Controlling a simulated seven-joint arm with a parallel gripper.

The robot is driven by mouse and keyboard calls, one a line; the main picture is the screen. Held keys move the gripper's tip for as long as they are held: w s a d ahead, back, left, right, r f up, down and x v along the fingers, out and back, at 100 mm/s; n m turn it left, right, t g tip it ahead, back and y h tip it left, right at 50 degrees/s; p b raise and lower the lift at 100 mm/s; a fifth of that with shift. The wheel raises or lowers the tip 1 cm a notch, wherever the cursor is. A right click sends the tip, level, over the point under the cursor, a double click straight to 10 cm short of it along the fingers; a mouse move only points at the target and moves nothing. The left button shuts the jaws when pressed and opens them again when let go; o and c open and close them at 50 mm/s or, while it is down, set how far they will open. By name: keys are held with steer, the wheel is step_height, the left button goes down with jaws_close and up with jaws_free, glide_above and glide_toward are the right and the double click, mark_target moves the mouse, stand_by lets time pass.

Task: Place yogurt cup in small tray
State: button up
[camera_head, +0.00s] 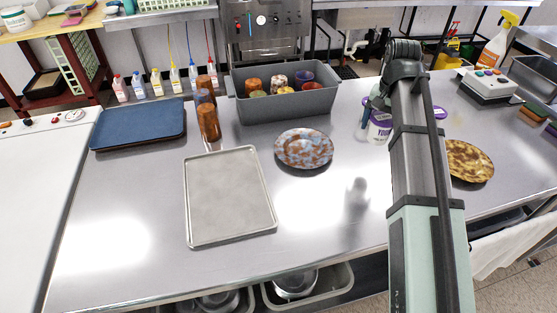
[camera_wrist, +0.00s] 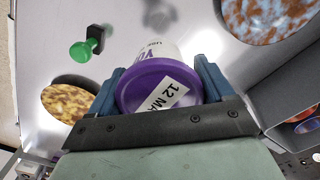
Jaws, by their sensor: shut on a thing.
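The yogurt cup (camera_head: 380,131) is white with purple lettering, partly hidden behind my arm in the head view. Its purple lid with a "12 MA…" label fills the middle of the wrist view (camera_wrist: 150,88). My gripper (camera_wrist: 160,82) has one blue finger on each side of the cup and is shut on it. A separate shadow on the table suggests that the cup is raised. The small tray (camera_head: 228,200), likely the silver metal one, lies empty at the middle front of the table, left of my gripper.
A speckled plate (camera_head: 304,148) lies between the tray and the cup. Brown tumblers (camera_head: 208,122) stand behind the tray. A grey bin (camera_head: 285,107) of cups is at the back. A blue tray (camera_head: 138,124) is at left, a brown plate (camera_head: 470,160) at right. The front centre is clear.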

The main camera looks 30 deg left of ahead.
steer(key=s+a+n, duration=0.2)
steer(key=s+a, duration=0.3)
steer(key=a, duration=0.4)
steer(key=m, duration=0.2)
glide_above(226, 191)
steer(key=shift+f, duration=4.65)
steer(key=shift+f, duration=0.1)
steer(key=o, duration=1.1)
steer(key=shift+c, duration=0.2)
